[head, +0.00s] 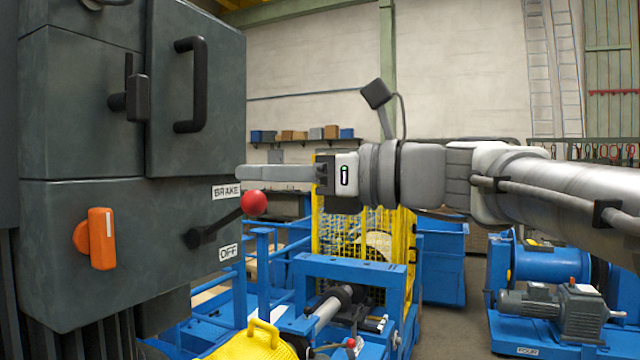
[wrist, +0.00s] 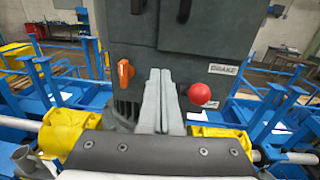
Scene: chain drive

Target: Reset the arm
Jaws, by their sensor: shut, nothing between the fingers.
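My gripper (head: 240,172) reaches in from the right in the head view, held level, with its fingers pointing left toward the dark grey machine cabinet (head: 85,235). Its fingers are together and empty; they also show shut in the wrist view (wrist: 160,75). The fingertips are just above the red-knobbed brake lever (head: 254,203) in the head view, apart from it as far as I can tell. In the wrist view the red knob (wrist: 199,94) is to the right of the fingers and the orange handle (wrist: 126,72) to their left.
The cabinet carries a black door handle (head: 190,85), a black latch (head: 137,97) and an orange rotary handle (head: 101,238). Blue frames (head: 350,272), a yellow mesh guard (head: 335,230) and a yellow cover (head: 255,342) stand below. A blue motor stand (head: 545,265) is at right.

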